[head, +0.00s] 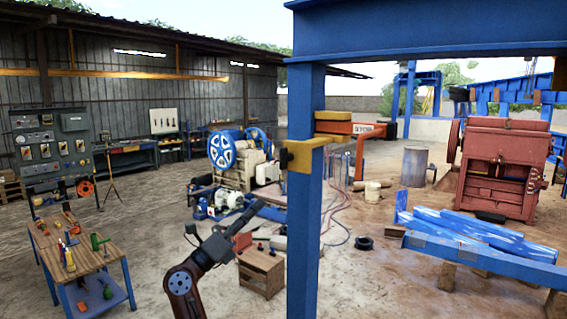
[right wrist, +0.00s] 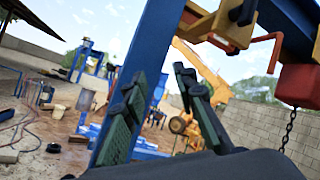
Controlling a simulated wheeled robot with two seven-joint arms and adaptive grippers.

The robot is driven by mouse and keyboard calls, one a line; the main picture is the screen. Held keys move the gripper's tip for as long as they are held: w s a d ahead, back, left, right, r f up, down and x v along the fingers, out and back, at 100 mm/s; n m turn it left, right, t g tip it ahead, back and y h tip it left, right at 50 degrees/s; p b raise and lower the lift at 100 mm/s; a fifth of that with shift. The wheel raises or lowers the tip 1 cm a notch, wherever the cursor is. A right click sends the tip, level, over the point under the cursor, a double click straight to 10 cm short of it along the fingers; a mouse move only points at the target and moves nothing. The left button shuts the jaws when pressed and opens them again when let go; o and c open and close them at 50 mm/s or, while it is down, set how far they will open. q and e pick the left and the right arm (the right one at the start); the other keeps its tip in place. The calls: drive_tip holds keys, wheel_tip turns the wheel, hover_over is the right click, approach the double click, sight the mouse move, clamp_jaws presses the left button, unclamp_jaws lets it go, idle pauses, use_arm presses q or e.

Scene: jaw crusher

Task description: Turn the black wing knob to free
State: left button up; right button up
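A black wing knob (head: 285,158) sticks out on the left side of a yellow collar (head: 302,157) around the blue post in the head view. My right gripper (head: 217,242) is left of the post and lower than the knob, apart from it, in the head view. In the right wrist view its two dark fingers stand apart with nothing between them (right wrist: 158,82). A yellow bracket (right wrist: 215,30) with a dark handle-like part (right wrist: 243,12) shows at the top of the right wrist view; I cannot tell whether it is the same collar. My left gripper is not in view.
The blue post (head: 305,230) and overhead beam (head: 430,32) stand close in front. A tool table (head: 85,255) is at left, a wooden crate (head: 260,275) beyond my arm. A red crusher (head: 500,165) stands at right. A red box (right wrist: 300,85) with a chain hangs at the wrist view's right.

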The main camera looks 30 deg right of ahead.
sight(280, 157)
drive_tip(key=s+a+r+m+t+y+p, duration=0.1)
drive_tip(key=s+r+m+y, duration=0.2)
drive_tip(key=s+r, duration=0.4)
drive_tip(key=s+a+r+m+y+p, duration=0.1)
drive_tip(key=s+a+r+m+y, duration=0.2)
drive_tip(key=r, duration=0.6)
drive_tip(key=p+x, duration=0.1)
drive_tip(key=x, duration=0.1)
drive_tip(key=s+p+x, duration=0.1)
drive_tip(key=x, duration=0.2)
drive_tip(key=p+x, duration=0.1)
drive_tip(key=x, duration=0.2)
drive_tip(key=shift+s+d, duration=0.15)
drive_tip(key=shift+d, duration=0.25)
drive_tip(key=shift+t, duration=0.3)
drive_tip(key=shift+d, duration=0.1)
drive_tip(key=shift+c, duration=0.2)
clamp_jaws()
